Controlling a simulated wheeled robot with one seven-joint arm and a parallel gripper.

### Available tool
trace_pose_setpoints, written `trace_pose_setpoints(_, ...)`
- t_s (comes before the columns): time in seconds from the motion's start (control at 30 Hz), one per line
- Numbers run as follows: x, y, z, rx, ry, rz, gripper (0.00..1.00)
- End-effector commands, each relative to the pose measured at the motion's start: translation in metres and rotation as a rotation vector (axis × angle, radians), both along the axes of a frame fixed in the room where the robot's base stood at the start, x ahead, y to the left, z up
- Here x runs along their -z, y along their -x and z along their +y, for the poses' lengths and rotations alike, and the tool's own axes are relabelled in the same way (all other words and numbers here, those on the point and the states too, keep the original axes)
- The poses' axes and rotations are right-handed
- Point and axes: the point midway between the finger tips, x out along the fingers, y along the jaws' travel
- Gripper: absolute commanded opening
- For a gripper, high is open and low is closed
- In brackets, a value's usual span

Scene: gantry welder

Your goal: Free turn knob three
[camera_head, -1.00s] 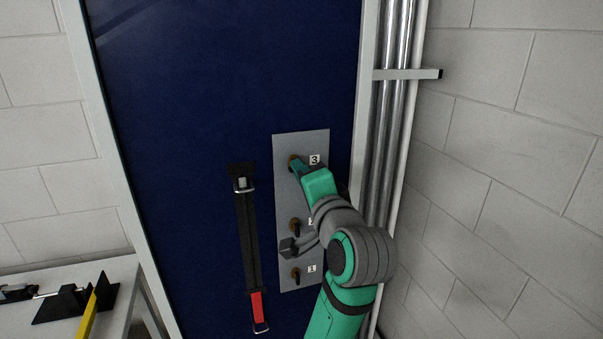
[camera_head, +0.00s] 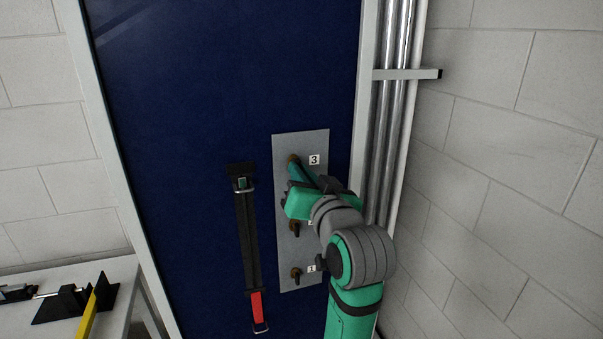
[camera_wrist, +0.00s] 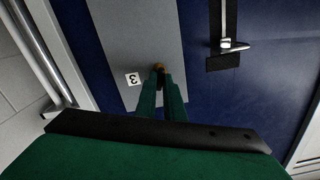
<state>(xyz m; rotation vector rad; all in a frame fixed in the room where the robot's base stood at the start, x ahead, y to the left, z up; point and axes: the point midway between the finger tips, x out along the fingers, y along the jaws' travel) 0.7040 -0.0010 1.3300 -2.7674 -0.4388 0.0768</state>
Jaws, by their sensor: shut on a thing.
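Knob three (camera_head: 292,159) is a small brown-orange knob at the top of a grey panel (camera_head: 300,143), beside a label "3" (camera_head: 314,160). It also shows in the wrist view (camera_wrist: 159,67), between the tips of my green fingers. My gripper (camera_head: 296,166) reaches up to it from below right and is shut on it. The fingers hide most of the knob, so its angle cannot be told. Knob two (camera_head: 295,228) and knob one (camera_head: 296,273), with dark handles, sit lower on the panel.
A black strap-like bar with a red end (camera_head: 257,305) hangs left of the panel. Metal pipes (camera_head: 390,130) run vertically on the right by a block wall. A bench (camera_head: 118,274) with clamps and a yellow-handled tool stands at lower left.

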Motion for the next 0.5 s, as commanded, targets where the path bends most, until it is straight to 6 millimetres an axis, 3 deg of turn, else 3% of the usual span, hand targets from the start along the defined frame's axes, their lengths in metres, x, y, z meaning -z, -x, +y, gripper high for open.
trace_pose_setpoints(0.5, -0.0004, -0.0003, -0.001, 0.002, 0.296, -0.096, 0.0)
